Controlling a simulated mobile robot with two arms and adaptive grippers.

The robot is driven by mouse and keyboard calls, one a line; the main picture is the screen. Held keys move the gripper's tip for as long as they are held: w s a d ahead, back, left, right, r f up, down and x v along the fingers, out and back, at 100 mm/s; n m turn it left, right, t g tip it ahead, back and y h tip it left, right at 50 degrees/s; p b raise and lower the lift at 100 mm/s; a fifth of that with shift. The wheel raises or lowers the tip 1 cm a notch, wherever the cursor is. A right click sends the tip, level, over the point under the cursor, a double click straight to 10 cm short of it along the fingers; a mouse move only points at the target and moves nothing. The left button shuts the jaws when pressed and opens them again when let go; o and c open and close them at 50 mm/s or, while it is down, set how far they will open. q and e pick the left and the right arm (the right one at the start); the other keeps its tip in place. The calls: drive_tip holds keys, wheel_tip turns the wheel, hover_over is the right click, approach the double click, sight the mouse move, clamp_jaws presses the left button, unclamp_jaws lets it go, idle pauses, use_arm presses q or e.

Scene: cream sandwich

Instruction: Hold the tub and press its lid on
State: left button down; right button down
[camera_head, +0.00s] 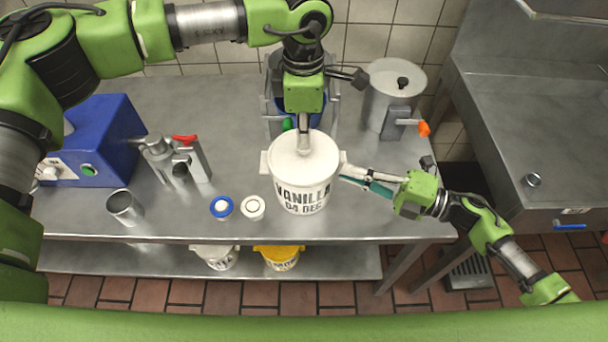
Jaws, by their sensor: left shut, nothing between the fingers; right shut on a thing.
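The white tub (300,192) stands upright near the front edge of the steel table and bears black lettering that reads "VANILLA 04 DEC". Its white lid (318,158) lies over the top; I cannot tell whether it is fully seated. My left gripper (304,149) comes down from above, shut and empty, with its fingertips at the middle of the lid. My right gripper (345,174) is at the tub's right side, shut on the tub near its rim. The fingers hide a little of the tub's right edge.
A blue machine (105,135) stands at the left of the steel table (180,222), with a metal cup (124,207) before it. Two small round containers (221,207) sit left of the tub. A steel pot (392,90) is behind right. A sink counter (530,120) is at the right.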

use_arm(q)
drive_tip(key=shift+f, duration=0.1)
drive_tip(key=shift+r, duration=3.55)
use_arm(e)
drive_tip(key=c, duration=2.1)
unclamp_jaws()
drive_tip(key=shift+c, duration=0.2)
drive_tip(key=shift+d, duration=0.1)
drive_tip(key=v, duration=1.2)
